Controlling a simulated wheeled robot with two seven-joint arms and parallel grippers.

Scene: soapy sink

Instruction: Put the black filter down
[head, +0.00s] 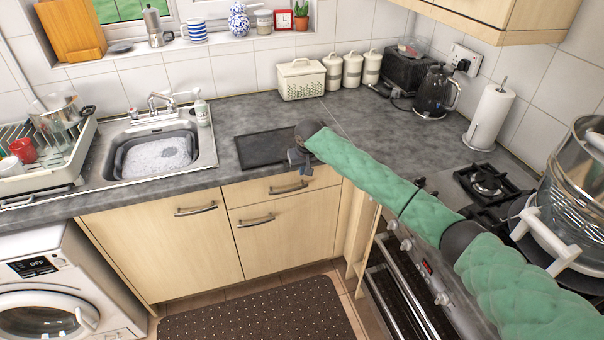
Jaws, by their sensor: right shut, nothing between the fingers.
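A flat, dark rectangular panel (262,149), which looks like the black filter, lies on the worktop to the right of the sink. My right arm reaches in from the right, and its wrist covers the panel's right end. My right gripper (299,163) is shut and empty, by the right end of the panel near the worktop's front edge. It is small and dark here, and I cannot tell whether it touches the panel. My left gripper is not in view.
The sink (207,146) holds a grey basin of suds (158,155). A dish rack (78,178) stands left of it. A cream bread bin (301,79), canisters, a black kettle (433,93) and a paper towel roll (489,117) stand behind. The worktop between is clear.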

